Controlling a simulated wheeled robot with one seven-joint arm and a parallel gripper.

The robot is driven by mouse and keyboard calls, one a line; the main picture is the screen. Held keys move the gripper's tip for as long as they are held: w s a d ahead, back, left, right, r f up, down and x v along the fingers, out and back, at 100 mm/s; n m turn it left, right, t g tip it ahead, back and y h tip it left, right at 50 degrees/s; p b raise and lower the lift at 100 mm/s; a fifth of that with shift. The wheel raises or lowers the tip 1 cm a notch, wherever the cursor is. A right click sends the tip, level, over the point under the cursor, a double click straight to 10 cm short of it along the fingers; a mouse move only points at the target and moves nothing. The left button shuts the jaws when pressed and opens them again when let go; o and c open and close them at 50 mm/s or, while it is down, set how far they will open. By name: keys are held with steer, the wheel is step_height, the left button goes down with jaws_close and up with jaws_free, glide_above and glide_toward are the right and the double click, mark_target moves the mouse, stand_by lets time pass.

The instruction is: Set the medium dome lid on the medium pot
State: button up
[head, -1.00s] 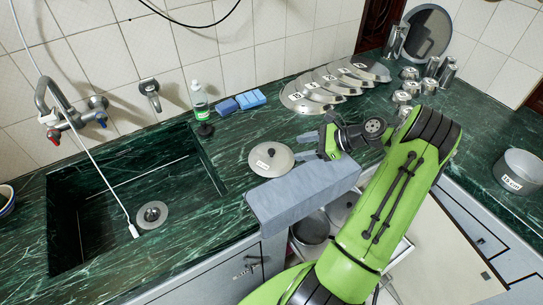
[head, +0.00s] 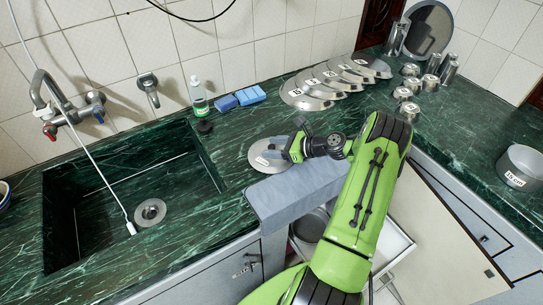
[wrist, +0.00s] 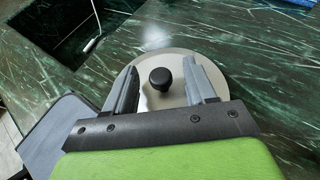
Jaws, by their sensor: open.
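A round metal lid (head: 260,155) with a black knob and a white label lies on the green counter right of the sink. It also shows in the wrist view (wrist: 218,68), where its black knob (wrist: 160,79) stands between my fingers. My gripper (head: 283,148) is open over the lid. In the wrist view, my gripper's fingers (wrist: 161,68) are on either side of the knob, with gaps visible. A metal pot (head: 308,226) sits in the open drawer below, partly hidden by my arm. Another labelled pot (head: 521,167) stands on the right counter. I cannot tell which pot is medium.
The sink (head: 150,212) is left of the lid. Several labelled flat lids (head: 305,98) lie in a row at the back, with metal cups (head: 410,86) to their right. A bottle (head: 199,98) and blue sponges (head: 250,95) stand by the wall.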

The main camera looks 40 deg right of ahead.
mark_target(271, 146)
steer(key=shift+w+a+f, duration=0.25)
steer(key=shift+w+a, duration=0.05)
steer(key=shift+w, duration=0.2)
jaws_close()
step_height(271, 146, up, 10)
steer(key=shift+r+p, duration=0.1)
steer(key=shift+p, duration=1.15)
